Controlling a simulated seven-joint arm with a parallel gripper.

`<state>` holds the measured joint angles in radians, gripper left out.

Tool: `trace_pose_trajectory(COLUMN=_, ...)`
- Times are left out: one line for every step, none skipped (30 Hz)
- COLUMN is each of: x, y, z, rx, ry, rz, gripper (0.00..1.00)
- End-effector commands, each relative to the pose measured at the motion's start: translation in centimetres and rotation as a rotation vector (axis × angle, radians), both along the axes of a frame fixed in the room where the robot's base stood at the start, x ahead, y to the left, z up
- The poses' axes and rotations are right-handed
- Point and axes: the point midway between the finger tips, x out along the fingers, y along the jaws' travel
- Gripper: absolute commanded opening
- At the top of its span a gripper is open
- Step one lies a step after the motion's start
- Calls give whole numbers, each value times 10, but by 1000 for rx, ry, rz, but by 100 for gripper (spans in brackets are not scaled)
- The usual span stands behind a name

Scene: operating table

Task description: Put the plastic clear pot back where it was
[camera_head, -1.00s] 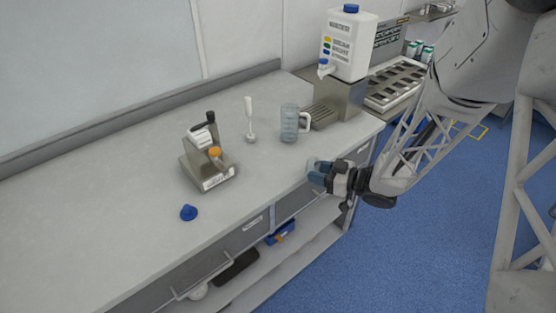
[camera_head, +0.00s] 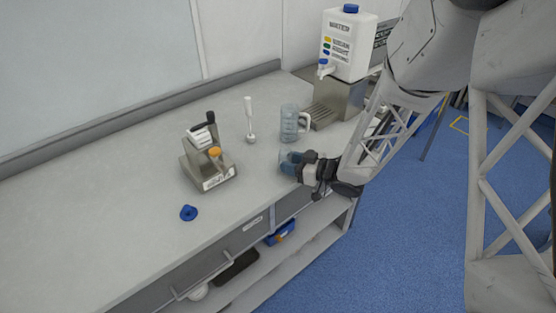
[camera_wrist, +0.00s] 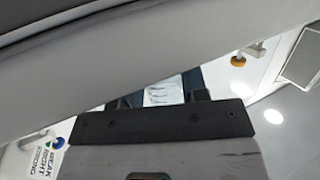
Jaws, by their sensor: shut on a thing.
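My gripper (camera_head: 289,163) is shut on a small clear, see-through pot (camera_head: 294,157) and holds it at the bench's front edge, just in front of the clear measuring jug. The dark fingers cover much of the pot. In the wrist view a pale, translucent part of the pot (camera_wrist: 164,88) shows between the dark fingers (camera_wrist: 164,98); the rest of it is hidden. I cannot tell whether the pot touches the worktop.
The clear jug with a handle (camera_head: 289,124) stands close behind my gripper. A white-handled tool (camera_head: 249,118), a metal stand with an orange-capped item (camera_head: 208,172) and a blue ring-like piece (camera_head: 188,213) are on the worktop (camera_head: 110,215). A labelled white canister (camera_head: 347,45) stands at the back right. The left worktop is clear.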

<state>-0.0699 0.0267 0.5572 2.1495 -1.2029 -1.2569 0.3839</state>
Motion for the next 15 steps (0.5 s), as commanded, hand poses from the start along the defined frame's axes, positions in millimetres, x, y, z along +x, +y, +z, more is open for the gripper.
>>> trace_pose_trajectory(x=0, y=0, z=0, rx=0, ry=0, rz=0, gripper=17)
trace_pose_trajectory(x=0, y=0, z=0, rx=0, ry=0, rz=0, gripper=17)
trace_pose_trajectory(x=0, y=0, z=0, rx=0, ry=0, rz=0, gripper=17)
trace_pose_trajectory(x=0, y=0, z=0, rx=0, ry=0, rz=0, gripper=17)
trace_pose_trajectory(x=0, y=1, z=0, rx=0, ry=0, rz=0, gripper=17)
trace_pose_trajectory(x=1, y=2, z=0, rx=0, ry=0, rz=1, gripper=17)
trace_pose_trajectory(x=1, y=3, z=0, rx=0, ry=0, rz=1, gripper=17)
trace_pose_trajectory(x=2, y=5, z=0, rx=0, ry=-1, rz=1, gripper=17)
trace_pose_trajectory(x=3, y=8, z=0, rx=0, ry=-1, rz=1, gripper=17)
trace_pose_trajectory(x=4, y=10, z=0, rx=0, ry=-1, rz=1, gripper=17)
trace_pose_trajectory(x=5, y=12, z=0, rx=0, ry=-1, rz=1, gripper=17)
trace_pose_trajectory(x=6, y=16, z=0, rx=0, ry=-1, rz=1, gripper=17)
trace_pose_trajectory(x=8, y=20, z=0, rx=0, ry=-1, rz=1, gripper=17)
trace_pose_trajectory(x=9, y=23, z=0, rx=0, ry=-1, rz=2, gripper=17)
trace_pose_trajectory(x=11, y=27, z=0, rx=0, ry=-1, rz=2, gripper=17)
